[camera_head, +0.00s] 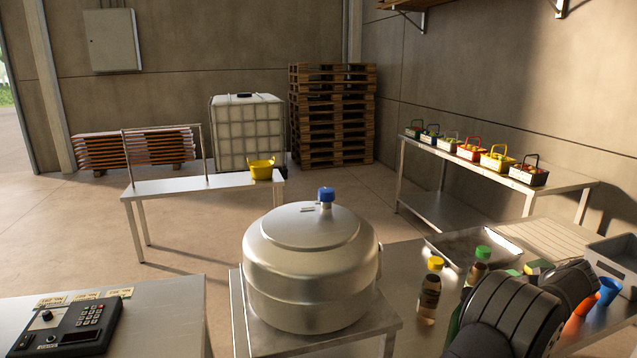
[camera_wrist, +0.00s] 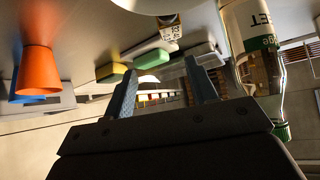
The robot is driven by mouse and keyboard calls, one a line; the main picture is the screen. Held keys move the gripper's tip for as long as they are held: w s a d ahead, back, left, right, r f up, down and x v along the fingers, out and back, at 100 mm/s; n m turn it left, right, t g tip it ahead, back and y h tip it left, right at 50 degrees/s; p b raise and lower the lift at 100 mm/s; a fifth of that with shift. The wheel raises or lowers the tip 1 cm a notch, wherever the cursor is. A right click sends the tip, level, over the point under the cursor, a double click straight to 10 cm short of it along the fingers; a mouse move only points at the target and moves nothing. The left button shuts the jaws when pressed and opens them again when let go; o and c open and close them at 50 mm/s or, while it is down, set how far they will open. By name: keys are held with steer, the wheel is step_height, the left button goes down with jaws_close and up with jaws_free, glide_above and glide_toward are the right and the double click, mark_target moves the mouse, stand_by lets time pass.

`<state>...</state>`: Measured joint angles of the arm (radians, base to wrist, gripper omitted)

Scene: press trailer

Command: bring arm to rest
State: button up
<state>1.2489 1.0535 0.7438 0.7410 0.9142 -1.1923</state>
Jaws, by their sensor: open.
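My gripper (camera_wrist: 162,68) is in the wrist view, its two fingers spread apart with nothing between them. That view is upside down, with the worktop along its top. In the head view my dark arm is at the lower right over the worktop, and its finger ends cannot be made out. A green-capped bottle (camera_wrist: 258,45) is close to the right of the fingers in the wrist view. I cannot tell whether the arm is moving.
A large steel vessel (camera_head: 310,265) with a blue-capped top stands centre. A yellow-capped bottle (camera_head: 430,290) and a green-capped bottle (camera_head: 477,268) stand left of my arm. A grey bin (camera_head: 615,255) is at the right. A keypad device (camera_head: 70,325) lies on the left table.

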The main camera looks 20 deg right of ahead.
steer(key=s+r, duration=0.4)
steer(key=s, duration=0.2)
steer(key=w+a+r+n+y, duration=0.1)
steer(key=w+a+r+n, duration=0.1)
steer(key=w+a+r, duration=0.75)
steer(key=w+a+r+n+y, duration=0.15)
steer(key=w+r, duration=0.55)
steer(key=w, duration=0.7)
steer(key=w+a+r, duration=0.2)
steer(key=w+a, duration=0.3)
steer(key=a, duration=0.4)
steer(key=w+a+r+n+y, duration=0.1)
steer(key=w+a+r, duration=0.2)
steer(key=w+a, duration=0.3)
steer(key=w+a+r+n, duration=0.1)
steer(key=w+a+r, duration=0.2)
steer(key=a, duration=0.9)
steer(key=shift+w+t+y, duration=0.3)
steer(key=shift+w+y, duration=0.05)
steer(key=shift+w, duration=1)
steer(key=shift+o, duration=0.5)
steer(key=shift+a+f, duration=0.1)
